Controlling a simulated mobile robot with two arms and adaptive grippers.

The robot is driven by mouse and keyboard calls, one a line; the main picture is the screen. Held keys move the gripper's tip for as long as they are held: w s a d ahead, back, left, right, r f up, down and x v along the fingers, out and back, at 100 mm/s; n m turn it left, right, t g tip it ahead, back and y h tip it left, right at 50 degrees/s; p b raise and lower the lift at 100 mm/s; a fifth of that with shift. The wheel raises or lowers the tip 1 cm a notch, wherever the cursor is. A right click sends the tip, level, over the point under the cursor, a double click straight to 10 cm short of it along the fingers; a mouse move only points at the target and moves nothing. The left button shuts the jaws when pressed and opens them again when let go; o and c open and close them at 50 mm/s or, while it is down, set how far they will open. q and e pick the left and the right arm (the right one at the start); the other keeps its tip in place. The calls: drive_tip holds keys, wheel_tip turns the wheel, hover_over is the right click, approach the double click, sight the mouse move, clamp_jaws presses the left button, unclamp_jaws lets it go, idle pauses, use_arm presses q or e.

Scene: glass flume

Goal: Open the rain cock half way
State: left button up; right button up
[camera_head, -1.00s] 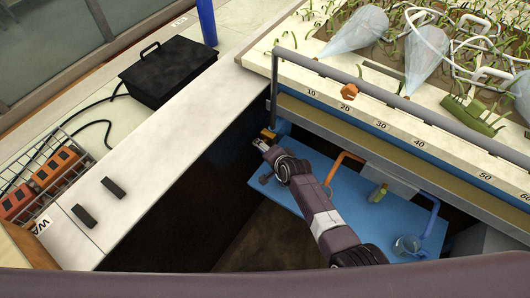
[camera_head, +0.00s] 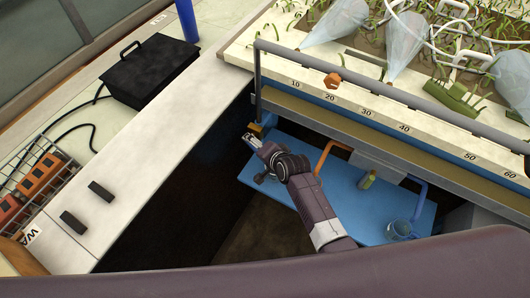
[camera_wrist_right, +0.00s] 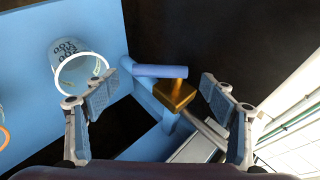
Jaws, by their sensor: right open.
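The rain cock appears in the right wrist view as a blue bar handle (camera_wrist_right: 160,72) beside a brass-coloured body (camera_wrist_right: 174,94) on a blue pipe. In the head view its brass part (camera_head: 257,130) shows small at the flume's left end, below the grey rail. My right gripper (camera_head: 250,139) is beside it, and my arm comes up from the lower right. In the right wrist view the fingers (camera_wrist_right: 160,94) are wide apart, with the cock showing between them. They appear empty, and I see no contact. The handle's exact angle is hard to judge. My left gripper is not in view.
A blue shelf (camera_head: 345,218) below the flume carries a clear beaker (camera_head: 398,231). A pale counter (camera_head: 165,135) with a black box (camera_head: 150,72) lies left, across a dark gap.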

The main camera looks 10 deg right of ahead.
drive_tip(key=v, duration=0.6)
drive_tip(key=shift+s+d+r, duration=0.15)
drive_tip(key=shift+s+r, duration=0.1)
drive_tip(key=shift+r, duration=0.05)
drive_tip(key=s+d+r+n+g+h, duration=0.25)
drive_tip(key=s+d+n, duration=0.45)
drive_tip(key=s, duration=0.7)
drive_tip(key=s+d+r+n+g+h, duration=0.1)
drive_tip(key=s+d+r+n+g, duration=0.2)
drive_tip(key=s+d, duration=0.75)
drive_tip(key=s+a+f+n+g+b, duration=0.1)
drive_tip(key=s+f+b, duration=0.15)
drive_tip(key=f, duration=1.35)
drive_tip(key=s+a+f+b, duration=0.2)
drive_tip(key=s+f, duration=0.1)
drive_tip(key=f, duration=1.3)
drive_tip(key=s+d+f+g+b, duration=0.1)
drive_tip(key=s+d+f+b, duration=0.2)
drive_tip(key=s+f, duration=1.3)
wheel_tip(320, 180, down, 2)
drive_tip(key=shift+s+d+f, duration=0.1)
drive_tip(key=shift+s+d, duration=0.1)
